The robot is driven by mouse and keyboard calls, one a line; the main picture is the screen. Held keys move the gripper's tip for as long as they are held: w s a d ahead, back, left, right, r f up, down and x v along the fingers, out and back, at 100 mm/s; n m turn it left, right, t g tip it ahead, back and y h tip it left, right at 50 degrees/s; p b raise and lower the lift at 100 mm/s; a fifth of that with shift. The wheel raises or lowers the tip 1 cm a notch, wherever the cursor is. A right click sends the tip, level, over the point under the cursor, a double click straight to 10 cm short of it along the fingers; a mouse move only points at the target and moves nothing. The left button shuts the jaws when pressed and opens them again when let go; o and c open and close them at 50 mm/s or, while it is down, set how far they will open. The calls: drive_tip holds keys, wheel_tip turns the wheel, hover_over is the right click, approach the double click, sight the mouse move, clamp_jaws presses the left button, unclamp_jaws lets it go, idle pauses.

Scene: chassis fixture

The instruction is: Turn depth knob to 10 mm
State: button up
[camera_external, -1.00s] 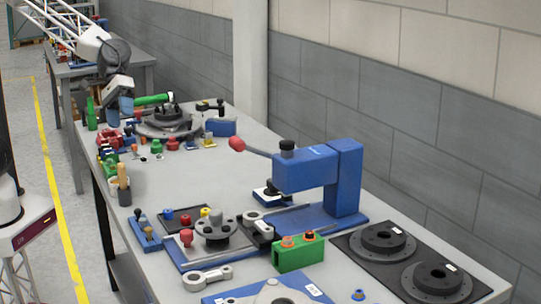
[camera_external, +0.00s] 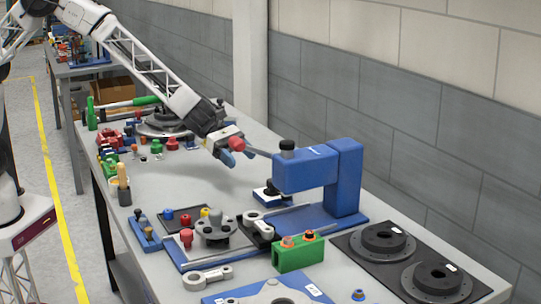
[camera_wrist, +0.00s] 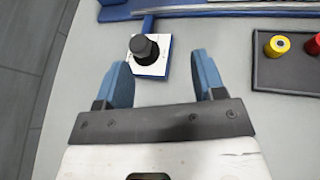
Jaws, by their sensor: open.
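A black knob (camera_wrist: 143,47) stands on a white plate with a blue edge in the wrist view, ahead of my fingers. In the external view, what looks like the same knob sits on a small blue-and-white block (camera_external: 266,196) beside the blue press (camera_external: 343,180). Another black knob (camera_external: 287,147) tops the press head. My gripper (camera_external: 238,156) is open and empty above the table, left of the press head; its two blue fingers (camera_wrist: 163,80) are apart, with the knob beyond their tips. Any depth marks are too small to read.
The press lever's red ball (camera_external: 236,143) overlaps my gripper in the external view. A dark tray (camera_wrist: 285,75) with yellow and red pieces lies to the right in the wrist view. Bare tabletop (camera_external: 185,185) lies left of the press. Black round parts (camera_external: 382,240) are at the right.

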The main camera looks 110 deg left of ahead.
drive_tip(key=w+a+f+n, duration=0.2)
drive_tip(key=f, duration=0.1)
drive_tip(key=shift+w+a+t+y, duration=0.3)
drive_tip(key=shift+a+y, duration=0.1)
drive_tip(key=shift+w+f, duration=0.1)
drive_tip(key=shift+w, duration=0.05)
drive_tip(key=shift+x, duration=3.7)
drive_tip(key=c, duration=0.9)
